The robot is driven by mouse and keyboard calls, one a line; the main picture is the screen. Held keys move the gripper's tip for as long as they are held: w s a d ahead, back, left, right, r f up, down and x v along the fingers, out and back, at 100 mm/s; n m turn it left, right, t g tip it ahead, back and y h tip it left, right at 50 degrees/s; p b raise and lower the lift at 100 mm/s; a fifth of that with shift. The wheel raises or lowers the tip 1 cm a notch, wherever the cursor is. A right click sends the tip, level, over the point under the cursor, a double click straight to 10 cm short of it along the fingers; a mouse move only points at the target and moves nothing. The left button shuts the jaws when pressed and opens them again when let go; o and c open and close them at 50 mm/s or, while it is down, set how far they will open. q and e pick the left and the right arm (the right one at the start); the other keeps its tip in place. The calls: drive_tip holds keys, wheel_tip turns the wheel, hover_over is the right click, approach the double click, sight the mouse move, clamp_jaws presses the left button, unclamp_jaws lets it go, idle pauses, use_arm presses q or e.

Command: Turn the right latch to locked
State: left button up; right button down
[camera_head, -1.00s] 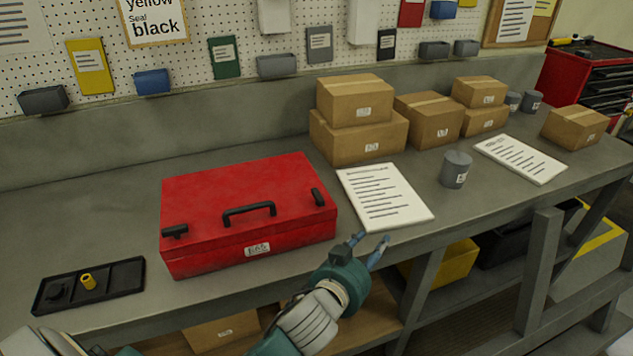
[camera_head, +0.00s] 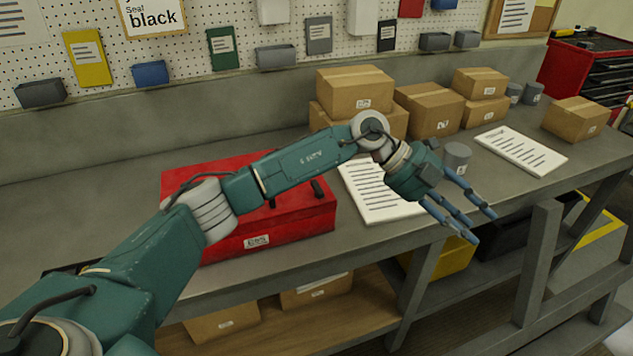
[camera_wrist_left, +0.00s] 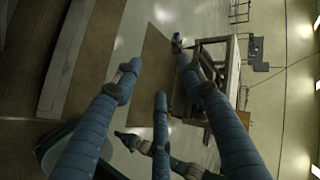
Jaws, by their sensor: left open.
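A red case (camera_head: 300,222) lies shut on the workbench, partly hidden by my left arm. The left latch is hidden and the black handle is mostly covered. My left gripper (camera_head: 482,228) is open and empty, to the right of the case, past the bench's front edge in the picture. Its blue fingers (camera_wrist_left: 160,120) are spread in the left wrist view, with nothing between them.
A paper sheet (camera_head: 375,200) lies right of the case. A yellow bin (camera_head: 447,261) and more boxes (camera_head: 222,322) sit under the bench (camera_head: 560,185).

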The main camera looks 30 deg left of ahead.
use_arm(q)
drive_tip(key=w+a+n+y, duration=0.1)
drive_tip(key=w+a+y, duration=0.15)
drive_tip(key=a, duration=0.45)
drive_tip(key=w+a+y, duration=0.1)
drive_tip(key=a+y, duration=0.2)
drive_tip(key=a, duration=0.4)
wheel_tip(320, 180, up, 6)
drive_tip(key=n+g+y, duration=0.2)
drive_tip(key=n+y, duration=0.3)
drive_tip(key=y, duration=0.1)
hover_over(316, 188)
drive_tip(key=shift+m, duration=0.3)
wheel_tip(316, 188, down, 9)
drive_tip(key=p, duration=0.3)
drive_tip(key=shift+f, duration=0.65)
drive_tip(key=shift+c, duration=0.2)
clamp_jaws()
